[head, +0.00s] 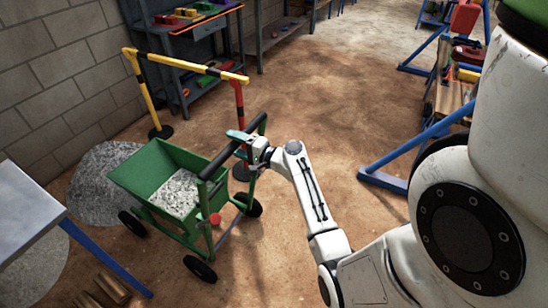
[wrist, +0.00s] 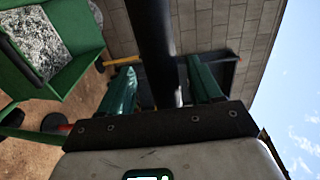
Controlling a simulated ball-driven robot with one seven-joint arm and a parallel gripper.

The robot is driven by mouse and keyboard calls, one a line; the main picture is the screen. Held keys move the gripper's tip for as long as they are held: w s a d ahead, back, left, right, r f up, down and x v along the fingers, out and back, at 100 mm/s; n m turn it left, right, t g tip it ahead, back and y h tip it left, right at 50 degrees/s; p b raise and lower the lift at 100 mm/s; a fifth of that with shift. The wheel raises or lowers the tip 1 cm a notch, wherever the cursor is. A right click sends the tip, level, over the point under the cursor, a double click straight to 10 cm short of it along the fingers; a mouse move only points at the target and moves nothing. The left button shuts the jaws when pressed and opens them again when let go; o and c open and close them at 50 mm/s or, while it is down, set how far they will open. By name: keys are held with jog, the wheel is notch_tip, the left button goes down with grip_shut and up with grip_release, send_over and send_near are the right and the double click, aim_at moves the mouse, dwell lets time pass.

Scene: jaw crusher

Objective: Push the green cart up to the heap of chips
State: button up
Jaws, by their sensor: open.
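The green cart (head: 150,170) stands on the brown floor, with grey chips (head: 176,192) in its tray and dark wheels. Its black handle bar (head: 222,160) is on the right side. The heap of chips (head: 98,172) is a low grey mound by the block wall, just behind and left of the cart, partly hidden by it. My gripper (head: 241,136) is at the handle. In the wrist view the black bar (wrist: 150,35) passes between the two spread green fingers of my gripper (wrist: 163,82). I cannot tell whether either finger touches it.
A yellow-and-black barrier (head: 190,65) with a red post stands behind the cart. A grey table (head: 30,210) with a blue leg is at the left, near the cart. A blue frame (head: 400,150) stands at the right. The floor at upper middle is open.

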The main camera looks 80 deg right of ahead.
jog(key=shift+r, duration=0.15)
jog(key=v, duration=1.2)
jog(key=shift+p, duration=0.3)
jog(key=w+a+f+n+g+y, duration=0.1)
jog(key=a+f+n+g+y, duration=0.25)
jog(key=a, duration=0.35)
jog(key=w+a+f+n+g+y, duration=0.1)
jog(key=a+f+n+g+y, duration=0.2)
jog(key=a, duration=0.5)
jog(key=w+a+f+n+g+y, duration=0.2)
jog(key=a+f+n, duration=0.1)
jog(key=a+n, duration=0.3)
jog(key=s+a+r+n+g+h, duration=0.1)
jog(key=s+a+n+g+h, duration=0.3)
jog(key=s+a+n+g, duration=0.4)
jog(key=s+a, duration=0.2)
jog(key=s, duration=0.2)
jog(key=shift+r, duration=0.25)
